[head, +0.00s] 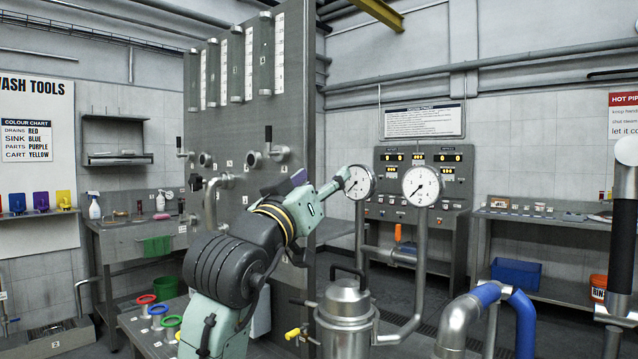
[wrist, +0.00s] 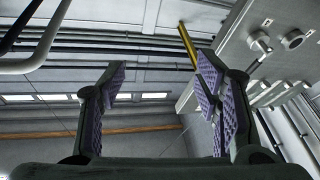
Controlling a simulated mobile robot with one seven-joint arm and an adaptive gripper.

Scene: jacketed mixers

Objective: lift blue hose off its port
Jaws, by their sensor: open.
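The blue hose (head: 524,322) arches at the lower right of the head view, near the front. One blue stretch meets a bare metal elbow on its left. Its lower end runs out of the frame, so I cannot see how it sits on a port. My gripper (head: 287,184) is up by the tall grey panel, left of the hose and well apart from it, partly hidden by my arm. In the wrist view my gripper (wrist: 163,88) is open, with purple pads apart and nothing between them. The hose does not show there.
A steel vessel (head: 346,309) and two round gauges (head: 422,187) on pipes stand between my arm and the hose. The tall grey panel (head: 250,130) with valves rises behind my arm. A dark vertical pipe (head: 622,235) stands at far right. Coloured rings (head: 147,299) lie lower left.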

